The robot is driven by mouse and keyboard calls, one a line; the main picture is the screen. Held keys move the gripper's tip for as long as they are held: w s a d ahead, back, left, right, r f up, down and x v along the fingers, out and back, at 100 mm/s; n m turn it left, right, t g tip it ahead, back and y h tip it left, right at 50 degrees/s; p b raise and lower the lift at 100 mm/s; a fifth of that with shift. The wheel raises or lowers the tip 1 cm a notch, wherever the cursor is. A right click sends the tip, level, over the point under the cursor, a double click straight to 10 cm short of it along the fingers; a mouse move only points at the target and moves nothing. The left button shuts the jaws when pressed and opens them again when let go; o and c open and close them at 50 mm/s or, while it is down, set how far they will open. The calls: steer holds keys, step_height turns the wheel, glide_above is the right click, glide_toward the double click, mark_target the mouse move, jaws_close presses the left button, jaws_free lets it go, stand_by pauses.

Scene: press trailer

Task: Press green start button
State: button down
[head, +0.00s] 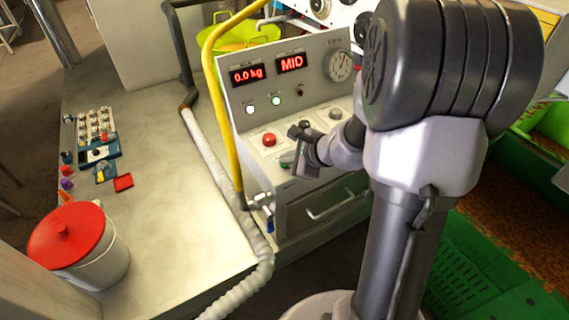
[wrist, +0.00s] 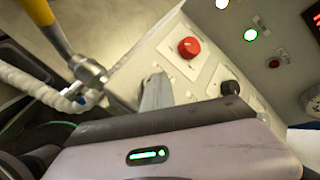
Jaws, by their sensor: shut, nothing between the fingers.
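The control panel (head: 243,128) is a grey sloped console with buttons and knobs. A green button (head: 286,160) shows partly in the head view, low on the panel below the red button (head: 269,139). My gripper (head: 298,167) is shut and empty, with its fingers pointing down right beside the green button and partly covering it. I cannot tell whether they touch it. In the wrist view my gripper's finger (wrist: 155,92) rises in front of the panel below the red button (wrist: 189,47), and the green button is hidden there.
A black knob (head: 305,124) and a grey knob (head: 335,113) lie right of the red button. Displays read "0.0 kg" (head: 247,74) and "MID" (head: 291,63). A yellow pipe (head: 222,110) and white hose (head: 213,160) run left of the panel. A red-lidded bucket (head: 75,245) stands front left.

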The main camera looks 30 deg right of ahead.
mark_target(287, 167)
steer(key=shift+r, duration=0.1)
steer(key=shift+r+p, duration=0.5)
steer(key=shift+r, duration=0.15)
step_height(287, 167, up, 5)
steer(key=p, duration=0.4)
steer(key=shift+r, duration=0.1)
stand_by(0.4)
